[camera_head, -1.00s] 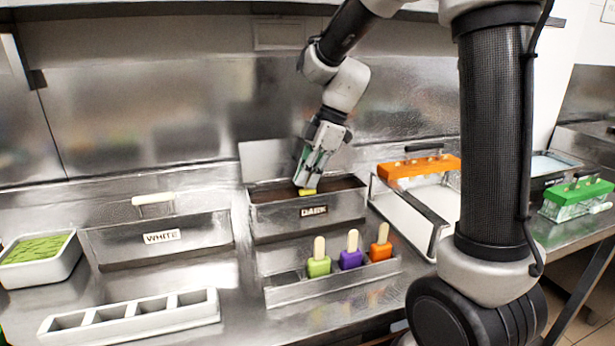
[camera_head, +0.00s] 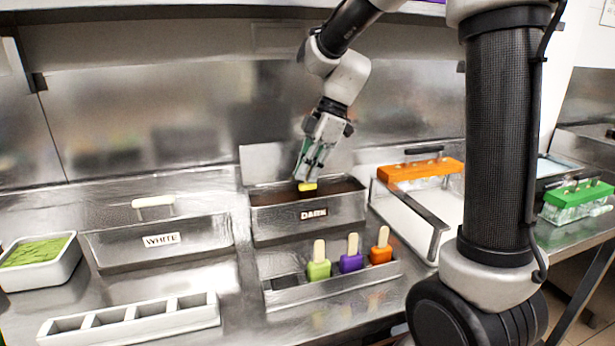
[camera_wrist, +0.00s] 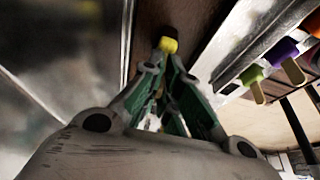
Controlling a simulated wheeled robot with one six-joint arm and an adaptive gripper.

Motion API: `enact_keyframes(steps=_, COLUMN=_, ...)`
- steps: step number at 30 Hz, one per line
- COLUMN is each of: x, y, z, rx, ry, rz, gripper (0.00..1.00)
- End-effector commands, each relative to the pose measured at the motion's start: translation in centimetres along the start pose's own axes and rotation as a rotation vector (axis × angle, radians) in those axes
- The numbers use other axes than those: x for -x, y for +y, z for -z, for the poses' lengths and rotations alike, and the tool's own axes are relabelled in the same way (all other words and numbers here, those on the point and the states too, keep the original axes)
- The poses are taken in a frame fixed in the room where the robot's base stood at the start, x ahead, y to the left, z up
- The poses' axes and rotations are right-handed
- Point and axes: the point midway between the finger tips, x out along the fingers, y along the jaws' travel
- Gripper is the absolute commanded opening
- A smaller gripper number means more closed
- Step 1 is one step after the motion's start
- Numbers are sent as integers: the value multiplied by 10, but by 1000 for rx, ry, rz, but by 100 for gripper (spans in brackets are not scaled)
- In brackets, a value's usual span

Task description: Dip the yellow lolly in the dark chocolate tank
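The yellow lolly (camera_head: 307,187) hangs from my gripper (camera_head: 307,176) over the dark chocolate tank (camera_head: 340,215), which is labelled DARK. Its upper part is yellow. In the wrist view the lolly (camera_wrist: 168,46) shows yellow with a dark far end, above the brown chocolate. My gripper's fingers (camera_wrist: 166,75) are closed on its stick, which is mostly hidden between them.
Green, purple and orange lollies (camera_head: 350,260) stand in a metal holder (camera_head: 340,286) in front of the tank. The white chocolate tank (camera_head: 190,240), an empty slotted tray (camera_head: 130,320) and a green-filled tub (camera_head: 40,270) are left. An orange mould (camera_head: 420,171) is right.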

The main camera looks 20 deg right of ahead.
Motion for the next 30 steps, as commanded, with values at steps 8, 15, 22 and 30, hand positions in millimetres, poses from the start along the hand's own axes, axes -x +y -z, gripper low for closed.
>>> enact_keyframes(steps=8, x=18, y=0, z=8, rx=2, ry=0, rz=-2, gripper=0)
enact_keyframes(steps=15, x=32, y=0, z=14, rx=1, ry=1, rz=-2, gripper=0)
enact_keyframes(steps=22, x=46, y=0, z=19, rx=1, ry=1, rz=-3, gripper=0)
enact_keyframes(steps=30, x=50, y=0, z=21, rx=0, ry=0, rz=0, gripper=0)
